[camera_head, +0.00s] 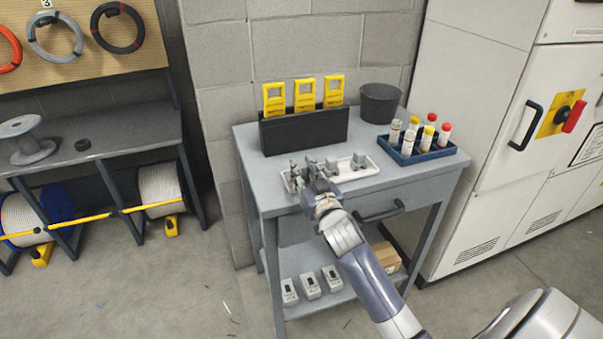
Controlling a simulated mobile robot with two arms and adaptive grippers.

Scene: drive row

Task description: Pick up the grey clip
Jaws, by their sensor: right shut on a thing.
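A shallow white tray (371,170) lies on the front of the grey table top. Small grey clips stand in it, with one clip (358,161) clear to see at the right end. My right gripper (313,167) reaches in from the lower right and is over the left part of the tray. It is shut on a grey clip, mostly hidden by the fingers and wrist, so I cannot tell whether it is off the tray. My left gripper is not in view.
Behind the tray stand a black holder (303,132) with yellow tags (304,95) and a dark bucket (379,104). A blue rack (429,154) of capped tubes is on the right. A white cabinet (500,110) stands close beside the table.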

